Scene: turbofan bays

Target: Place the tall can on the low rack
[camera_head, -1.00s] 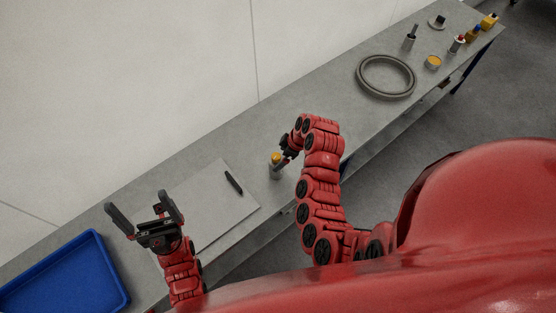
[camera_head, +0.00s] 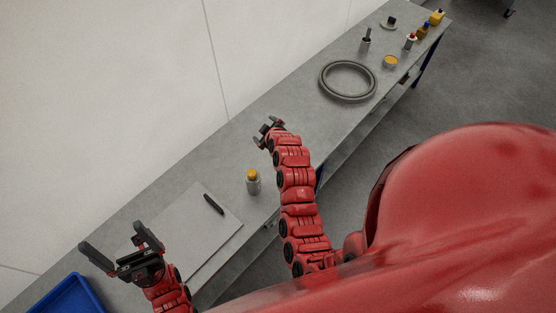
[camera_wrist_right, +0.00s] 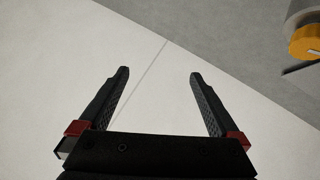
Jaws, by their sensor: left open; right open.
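A grey can with an orange-yellow top (camera_head: 253,183) stands upright on the grey bench, just right of a flat pale board. It is the likeliest tall can. A grey can with an orange top (camera_wrist_right: 303,38) shows, cut off, at the upper right of the right wrist view. My right gripper (camera_head: 264,131) is open and empty, beyond the can and apart from it. Its two fingers (camera_wrist_right: 159,74) have nothing between them in the wrist view. My left gripper (camera_head: 112,236) is open and empty at the lower left. I cannot make out a low rack.
The pale board (camera_head: 185,222) carries a dark slim object (camera_head: 213,204). A blue tray (camera_head: 68,299) is at the bench's near left end. A grey ring (camera_head: 322,84), a yellow-topped tin (camera_head: 390,62) and several small containers are farther along. Bench between can and ring is mostly clear.

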